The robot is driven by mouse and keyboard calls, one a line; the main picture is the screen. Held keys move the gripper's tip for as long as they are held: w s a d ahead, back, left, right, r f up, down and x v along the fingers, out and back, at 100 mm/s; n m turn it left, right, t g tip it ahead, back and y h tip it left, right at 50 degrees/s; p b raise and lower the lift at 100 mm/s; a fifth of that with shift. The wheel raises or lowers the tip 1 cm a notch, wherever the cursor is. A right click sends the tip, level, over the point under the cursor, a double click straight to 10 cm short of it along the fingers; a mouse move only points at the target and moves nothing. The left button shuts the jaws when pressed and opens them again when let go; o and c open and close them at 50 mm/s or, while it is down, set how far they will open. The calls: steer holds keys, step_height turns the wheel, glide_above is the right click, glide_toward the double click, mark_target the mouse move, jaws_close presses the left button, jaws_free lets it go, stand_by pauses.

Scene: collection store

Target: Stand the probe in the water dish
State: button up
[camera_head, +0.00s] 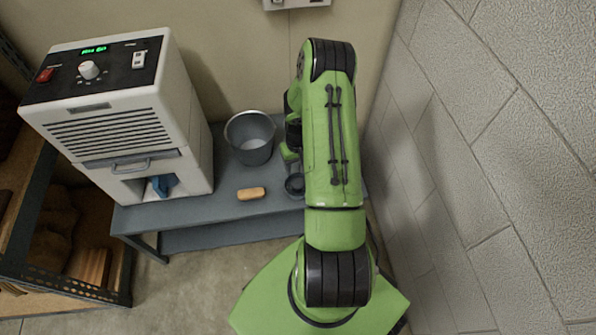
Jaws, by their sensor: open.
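I cannot pick out the probe for sure; my arm hides part of the bench. A small dark round dish (295,184) sits near the bench's front edge, partly covered by my arm; it may be the water dish, and I cannot see water in it. My gripper (289,153) is mostly hidden behind my green arm, with only a little green showing at the arm's left side, above the dish and right of the grey bucket. It is open, and I see nothing held in it.
A grey bucket (250,139) stands on the blue-grey bench (180,216). A tan block (251,194) lies in front of it. A white dehumidifier (120,120) fills the bench's left. A block wall (480,150) closes the right side; a shelf rack (62,240) stands left.

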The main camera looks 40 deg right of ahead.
steer(key=a+r+n+t+h, duration=0.1)
steer(key=a+r, duration=0.3)
steer(key=r, duration=0.5)
steer(key=a+r+n+t, duration=0.1)
steer(key=a+r, duration=0.3)
steer(key=r, duration=0.5)
steer(key=a+r+t+h, duration=0.1)
steer(key=a+r, duration=0.3)
steer(key=r, duration=0.6)
steer(key=s+a+r+n+t+y, duration=0.1)
steer(key=s+a+r, duration=0.3)
steer(key=s, duration=0.3)
steer(key=s+a+r+n+t+y, duration=0.1)
steer(key=s+a+r, duration=0.4)
steer(key=s+a, duration=0.2)
steer(key=shift+s+r+n+t, duration=0.25)
steer(key=shift+s+n+t, duration=0.05)
steer(key=shift+s, duration=0.5)
